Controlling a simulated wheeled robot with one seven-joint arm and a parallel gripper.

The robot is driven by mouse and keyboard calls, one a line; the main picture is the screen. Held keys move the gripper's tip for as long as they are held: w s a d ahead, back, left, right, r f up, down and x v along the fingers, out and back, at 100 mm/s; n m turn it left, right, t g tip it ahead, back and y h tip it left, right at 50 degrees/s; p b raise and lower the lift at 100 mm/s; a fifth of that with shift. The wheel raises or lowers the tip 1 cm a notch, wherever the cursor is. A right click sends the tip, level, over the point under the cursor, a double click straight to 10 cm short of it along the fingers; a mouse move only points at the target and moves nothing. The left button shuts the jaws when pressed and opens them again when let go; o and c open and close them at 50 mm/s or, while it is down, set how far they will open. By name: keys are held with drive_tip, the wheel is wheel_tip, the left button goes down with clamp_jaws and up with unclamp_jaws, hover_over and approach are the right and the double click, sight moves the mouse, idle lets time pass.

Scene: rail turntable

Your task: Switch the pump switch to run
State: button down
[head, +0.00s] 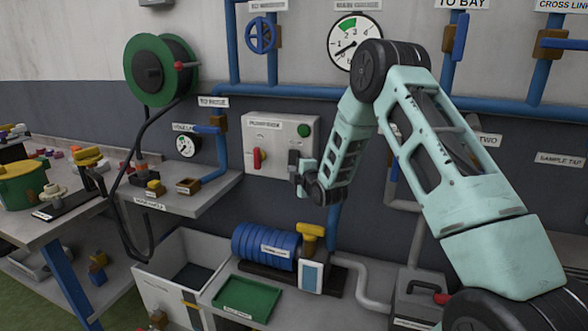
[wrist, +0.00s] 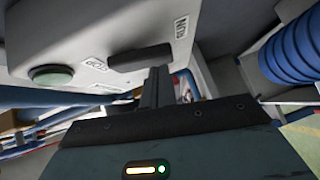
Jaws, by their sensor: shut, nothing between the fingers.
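The pump switch box (head: 278,172) is a pale grey box on the wall in the head view, with a green lamp (head: 304,130) at its upper right. In the wrist view, the handle (wrist: 140,57) looks like a dark bar between two small labels. One label (wrist: 181,27) seems to read RUN.
A small shelf (head: 180,195) juts out at the left. Blue pipes (head: 300,90) run along the wall above the box.

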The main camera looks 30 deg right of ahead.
idle(0.3)
drive_tip(key=b, duration=0.2)
drive_tip(key=shift+w+d+f+t+b, duration=0.2)
drive_tip(key=shift+d+t+b, duration=0.05)
drive_tip(key=shift+t+b, duration=0.1)
